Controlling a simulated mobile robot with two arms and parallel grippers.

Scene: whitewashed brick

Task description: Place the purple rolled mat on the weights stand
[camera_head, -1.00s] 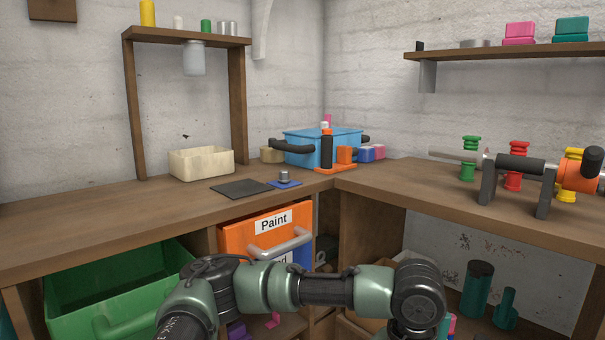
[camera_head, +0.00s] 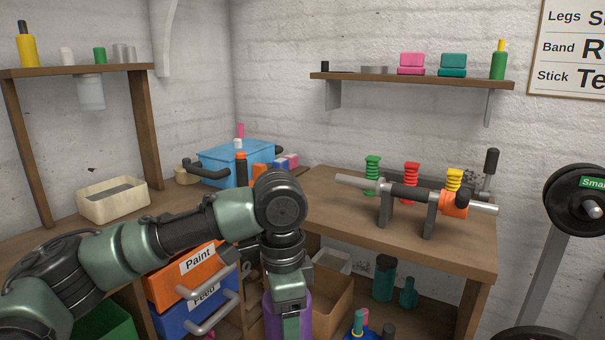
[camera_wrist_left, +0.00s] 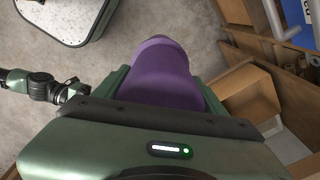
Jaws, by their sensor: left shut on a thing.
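The purple rolled mat (camera_head: 272,318) is partly hidden behind my left gripper (camera_head: 291,320) at the bottom of the head view. In the left wrist view the mat (camera_wrist_left: 160,72) lies between the fingers, and the left gripper is shut on it. A grey stand (camera_head: 541,268) with dark round weights (camera_head: 577,203) is at the right edge of the head view, well right of the gripper. It is cut off by the frame. A green and black arm part, likely my right arm, shows at the left of the wrist view; its gripper's state is unclear.
The wooden workbench (camera_head: 465,249) with a barbell on supports (camera_head: 408,192) lies between the left gripper and the stand. Under it are a cardboard box (camera_head: 333,303) and dark green bottles (camera_head: 384,279). Orange and blue drawers (camera_head: 190,272) are behind the arm.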

